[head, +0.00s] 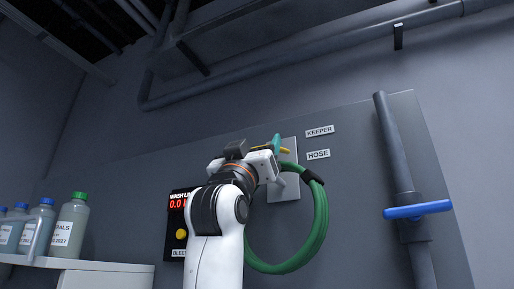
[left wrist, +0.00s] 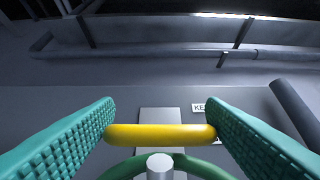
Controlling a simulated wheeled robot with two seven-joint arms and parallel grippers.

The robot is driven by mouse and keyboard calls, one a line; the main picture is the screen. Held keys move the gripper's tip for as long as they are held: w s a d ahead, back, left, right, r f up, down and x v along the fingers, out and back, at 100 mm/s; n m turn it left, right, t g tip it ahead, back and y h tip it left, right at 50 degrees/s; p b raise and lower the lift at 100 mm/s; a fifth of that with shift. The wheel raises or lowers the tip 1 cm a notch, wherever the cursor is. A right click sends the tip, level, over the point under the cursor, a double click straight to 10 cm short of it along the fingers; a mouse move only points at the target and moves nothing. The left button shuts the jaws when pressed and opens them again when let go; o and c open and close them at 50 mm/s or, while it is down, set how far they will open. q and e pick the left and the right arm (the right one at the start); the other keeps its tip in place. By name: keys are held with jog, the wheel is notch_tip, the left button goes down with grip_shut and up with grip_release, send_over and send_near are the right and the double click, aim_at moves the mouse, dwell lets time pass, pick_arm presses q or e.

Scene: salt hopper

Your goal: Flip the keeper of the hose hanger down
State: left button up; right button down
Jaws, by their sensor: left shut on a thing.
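The keeper is a yellow bar (left wrist: 160,135), lying level in the left wrist view above the round grey peg end (left wrist: 160,166) of the hose hanger. My left gripper (left wrist: 160,132) is shut on it, one teal pad at each end. In the head view the gripper (head: 278,146) is at the top of the pale hanger plate (head: 287,187), with a bit of yellow keeper (head: 285,150) showing. The green hose (head: 319,222) hangs in a loop from the hanger; it also shows behind the peg (left wrist: 195,165). My arm hides part of the plate and hose. My right gripper is not in view.
KEEPER (head: 319,131) and HOSE (head: 318,154) labels are on the grey panel. A display box (head: 178,203) is left of my arm. A pipe with a blue valve handle (head: 417,209) stands at right. Bottles (head: 70,223) stand on a white shelf (head: 100,266) at left.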

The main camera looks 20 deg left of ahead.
pick_arm(q)
jog(key=o, duration=1)
jog(key=shift+w+d+f, duration=0.1)
jog(key=shift+w+f, duration=0.05)
jog(key=shift+f, duration=0.05)
jog(key=shift+o, duration=0.8)
jog(key=shift+r, duration=0.1)
jog(key=shift+s, duration=0.2)
jog(key=b+v, duration=0.6)
jog(key=v, duration=0.6)
